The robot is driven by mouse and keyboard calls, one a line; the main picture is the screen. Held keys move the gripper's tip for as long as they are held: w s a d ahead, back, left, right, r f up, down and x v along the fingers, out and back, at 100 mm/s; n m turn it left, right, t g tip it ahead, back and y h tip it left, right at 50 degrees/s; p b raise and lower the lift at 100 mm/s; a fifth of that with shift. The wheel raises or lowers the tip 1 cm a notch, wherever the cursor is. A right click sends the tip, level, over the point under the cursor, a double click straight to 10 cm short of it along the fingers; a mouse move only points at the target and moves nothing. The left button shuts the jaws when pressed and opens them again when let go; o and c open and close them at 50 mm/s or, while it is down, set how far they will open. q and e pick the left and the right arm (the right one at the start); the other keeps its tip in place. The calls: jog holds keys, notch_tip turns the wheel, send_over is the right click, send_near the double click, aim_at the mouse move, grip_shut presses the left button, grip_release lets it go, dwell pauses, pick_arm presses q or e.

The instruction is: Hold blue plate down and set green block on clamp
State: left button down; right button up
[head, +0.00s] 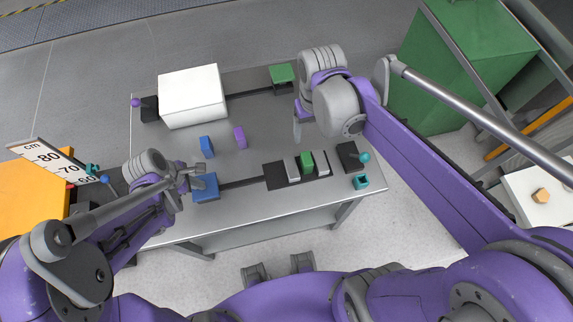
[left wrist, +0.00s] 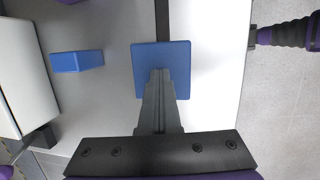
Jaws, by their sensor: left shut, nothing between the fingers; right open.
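The blue plate (head: 207,190) lies at the table's front left, at the end of a dark strip. My left gripper (head: 195,170) is shut and empty, its fingertips over the plate; the left wrist view shows them overlapping the blue plate (left wrist: 150,57). Whether they press on it is hard to tell.
A white box (head: 192,95) stands at the back left. A blue block (head: 207,147) and a purple block (head: 240,137) stand mid-table. A green plate (head: 283,73) is at the back. A dark piece with a teal knob (head: 365,157) and a teal block (head: 361,181) are at right.

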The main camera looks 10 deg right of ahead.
pick_arm(q)
jog(key=shift+r+p, duration=1.5)
jog(key=shift+r, duration=1.2)
jog(key=shift+r+p, duration=0.95)
jog(key=shift+r, duration=0.9)
pick_arm(e)
jog(key=w+r, duration=0.3)
jog(key=r, duration=0.4)
jog(key=shift+w+r+t, duration=0.25)
jog(key=shift+r+t, duration=0.15)
jog(key=shift+s, duration=0.1)
